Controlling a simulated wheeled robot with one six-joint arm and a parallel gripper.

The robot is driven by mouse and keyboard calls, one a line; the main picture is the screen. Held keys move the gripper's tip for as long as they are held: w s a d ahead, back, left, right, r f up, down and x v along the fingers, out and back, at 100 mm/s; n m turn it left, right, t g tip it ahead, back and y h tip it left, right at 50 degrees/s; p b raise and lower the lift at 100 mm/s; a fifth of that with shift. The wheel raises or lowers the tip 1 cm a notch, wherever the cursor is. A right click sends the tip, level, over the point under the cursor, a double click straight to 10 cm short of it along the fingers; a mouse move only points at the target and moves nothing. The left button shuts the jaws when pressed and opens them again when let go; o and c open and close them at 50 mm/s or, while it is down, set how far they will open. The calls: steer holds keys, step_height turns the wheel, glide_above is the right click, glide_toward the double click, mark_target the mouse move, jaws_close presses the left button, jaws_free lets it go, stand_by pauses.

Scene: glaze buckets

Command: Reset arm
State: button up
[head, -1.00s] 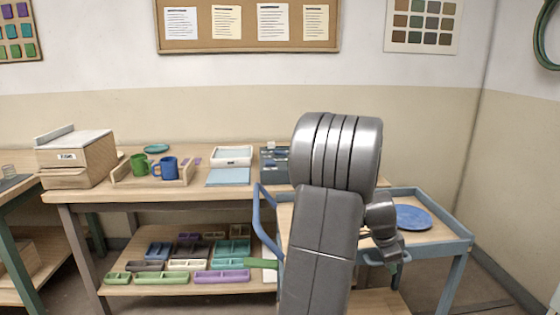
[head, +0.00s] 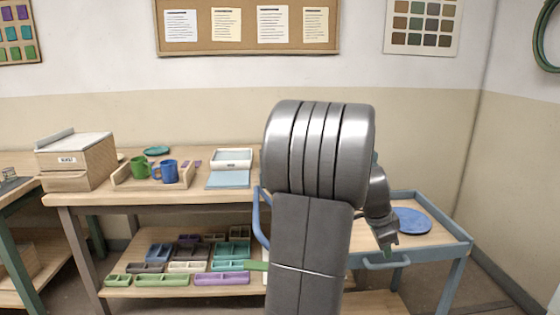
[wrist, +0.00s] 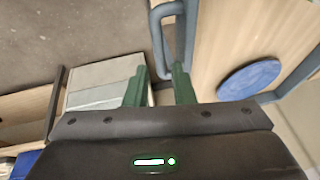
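My arm fills the middle of the head view and hides part of the bench and cart.
The blue cart (head: 459,247) carries a blue plate (head: 412,221), also in the wrist view (wrist: 248,80). The wooden bench (head: 103,192) holds a green mug (head: 140,166), a blue mug (head: 169,171) and a wooden box (head: 76,162). Several coloured trays (head: 221,279) lie on its shelf.

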mark_target(390, 266)
steer(key=b+x, duration=0.1)
steer(key=x, duration=0.7)
steer(key=shift+s+d+f, duration=0.1)
steer(key=shift+f, duration=0.25)
steer(key=shift+d+f, duration=0.15)
steer(key=shift+f, duration=0.1)
steer(key=shift+s+t+b, duration=0.25)
steer(key=shift+t+b, duration=0.05)
steer(key=shift+t, duration=0.6)
steer(key=shift+f, duration=0.1)
steer(key=shift+s, duration=0.1)
